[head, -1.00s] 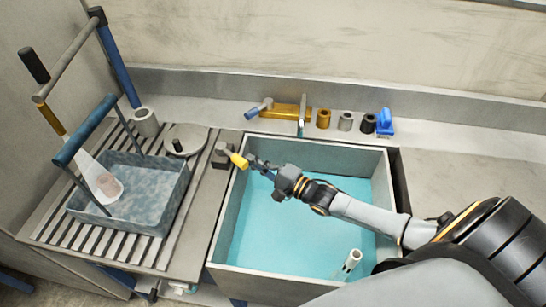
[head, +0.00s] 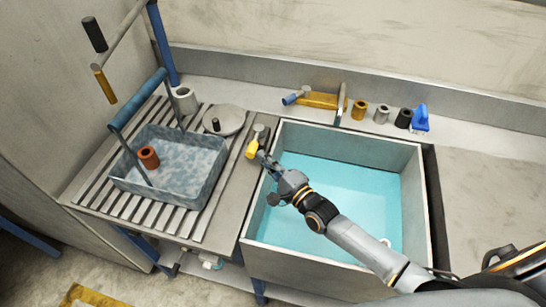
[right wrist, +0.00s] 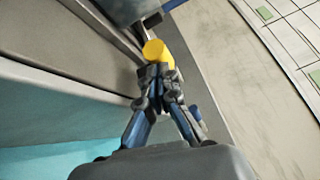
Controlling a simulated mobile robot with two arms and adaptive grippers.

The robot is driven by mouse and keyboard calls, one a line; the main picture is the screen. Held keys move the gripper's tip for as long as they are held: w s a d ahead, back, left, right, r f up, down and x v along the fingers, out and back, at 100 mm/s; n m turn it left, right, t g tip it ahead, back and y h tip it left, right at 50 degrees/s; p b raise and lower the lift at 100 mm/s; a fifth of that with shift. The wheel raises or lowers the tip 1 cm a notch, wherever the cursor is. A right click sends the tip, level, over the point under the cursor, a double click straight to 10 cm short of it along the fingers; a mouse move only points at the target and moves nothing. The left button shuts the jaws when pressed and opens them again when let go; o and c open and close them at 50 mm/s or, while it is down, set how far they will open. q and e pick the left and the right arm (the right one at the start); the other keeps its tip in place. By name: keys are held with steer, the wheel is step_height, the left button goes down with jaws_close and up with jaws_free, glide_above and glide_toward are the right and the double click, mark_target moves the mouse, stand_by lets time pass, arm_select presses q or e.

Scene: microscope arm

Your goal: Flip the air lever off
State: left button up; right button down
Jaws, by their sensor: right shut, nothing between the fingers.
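The air lever has a yellow handle (head: 252,149) on a dark grey base (head: 262,131), beside the basin's left wall. The handle points toward the front left. My right gripper (head: 264,159) is shut and empty, just right of the handle. In the right wrist view, the shut fingertips (right wrist: 158,74) are right by the yellow handle (right wrist: 155,50); I cannot tell if they touch. A brass nozzle (head: 104,87) hangs above a mottled blue-grey tray (head: 182,192), with no pale cone below it. An orange-brown ring (head: 148,157) sits in the tray. My left gripper is not in view.
The basin (head: 336,132) with blue water lies under my right arm. A brass tap (head: 318,100), several small cylinders and a blue object (head: 420,118) line the back ledge.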

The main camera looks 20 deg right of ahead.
steer(key=shift+a, duration=0.55)
steer(key=shift+a+r, duration=0.1)
steer(key=shift+a+r, duration=0.1)
steer(key=shift+a, duration=0.05)
steer(key=shift+s, duration=0.1)
steer(key=d+v, duration=0.1)
steer(key=v, duration=0.6)
steer(key=shift+d+f, duration=0.15)
steer(key=shift+f, duration=0.05)
steer(key=shift+s, duration=0.1)
